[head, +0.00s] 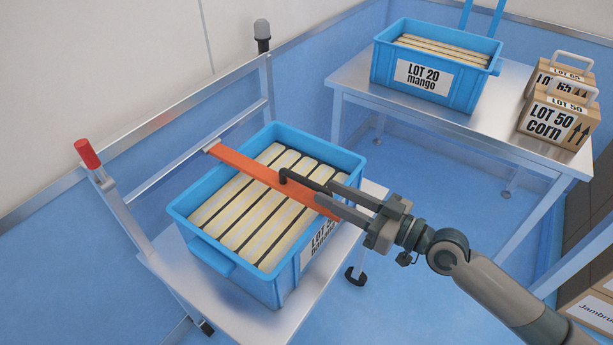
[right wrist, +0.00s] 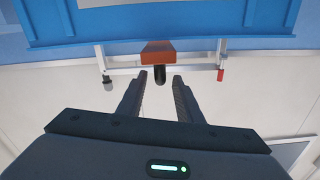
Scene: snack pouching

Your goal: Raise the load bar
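The orange load bar (head: 255,168) lies across the top of a blue crate (head: 183,216) packed with pale pouches, on a metal cart. A black handle (head: 300,182) stands on the bar. My right gripper (head: 326,193) is open at the bar's near right end, its fingers partly overlapping the bar in the head view. In the right wrist view the orange bar end (right wrist: 158,52) and the black handle tip (right wrist: 159,76) are centred between the two spread fingertips (right wrist: 160,78), with nothing clamped. Whether the fingers touch the handle I cannot tell. My left gripper is out of view.
The cart (head: 165,262) has a rail frame with a red grip (head: 88,153). A table (head: 455,122) behind holds a blue LOT 20 mango crate (head: 468,90) and two cartons, LOT 50 corn (head: 560,122) in front. Blue floor lies between cart and table.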

